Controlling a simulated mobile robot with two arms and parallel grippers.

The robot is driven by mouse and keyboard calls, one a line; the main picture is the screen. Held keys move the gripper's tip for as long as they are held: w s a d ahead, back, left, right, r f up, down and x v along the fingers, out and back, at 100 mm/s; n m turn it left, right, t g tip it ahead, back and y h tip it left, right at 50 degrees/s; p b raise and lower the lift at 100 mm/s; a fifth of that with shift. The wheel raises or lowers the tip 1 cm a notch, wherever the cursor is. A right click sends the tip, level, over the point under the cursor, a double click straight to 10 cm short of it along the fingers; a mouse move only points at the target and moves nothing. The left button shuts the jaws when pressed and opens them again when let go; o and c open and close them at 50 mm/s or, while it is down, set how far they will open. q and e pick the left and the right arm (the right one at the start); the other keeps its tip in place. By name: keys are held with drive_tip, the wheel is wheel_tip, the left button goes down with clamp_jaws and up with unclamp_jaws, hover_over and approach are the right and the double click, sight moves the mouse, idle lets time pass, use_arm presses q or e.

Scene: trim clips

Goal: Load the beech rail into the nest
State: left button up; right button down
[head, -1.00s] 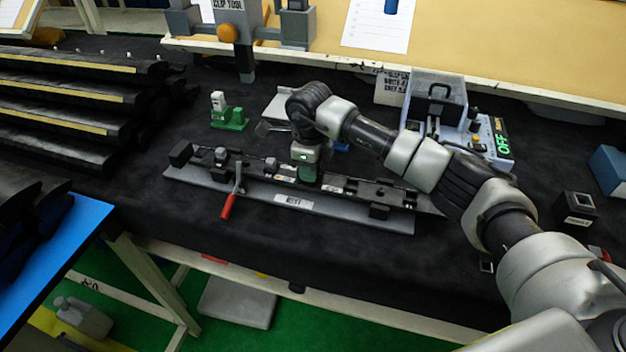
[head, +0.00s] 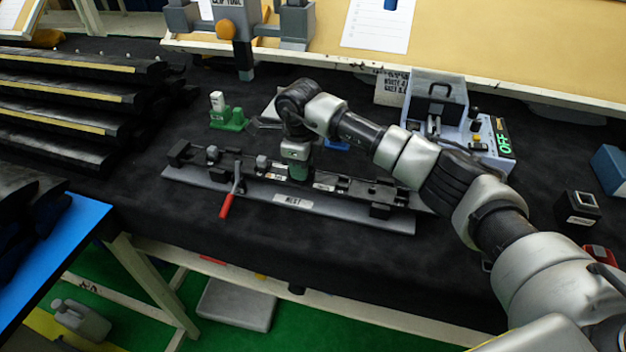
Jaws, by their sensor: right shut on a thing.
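The nest (head: 292,201) is a long grey plate with a label, dark blocks and a red-handled clamp (head: 231,195), on the black bench top. A long dark rail, which I take for the beech rail (head: 350,186), lies along the nest among its blocks. I see no beech colour on it. My right gripper (head: 298,178) points down at the middle of the nest and is shut on this rail. The fingers hide part of the rail, and I cannot tell whether it is fully seated. My left gripper is not in view.
Dark trim parts with tan strips (head: 70,95) are stacked at the left. A small green fixture (head: 228,116) stands behind the nest. The bench front is clear.

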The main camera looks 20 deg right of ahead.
drive_tip(key=shift+w+a+f, duration=0.1)
drive_tip(key=shift+a+f, duration=0.05)
drive_tip(key=shift+a, duration=0.05)
drive_tip(key=c, duration=0.9)
unclamp_jaws()
drive_tip(key=shift+w, duration=0.15)
wheel_tip(320, 180, up, 8)
drive_tip(key=shift+f+b, duration=0.2)
drive_tip(key=shift+b, duration=0.6)
drive_tip(key=shift+f, duration=0.1)
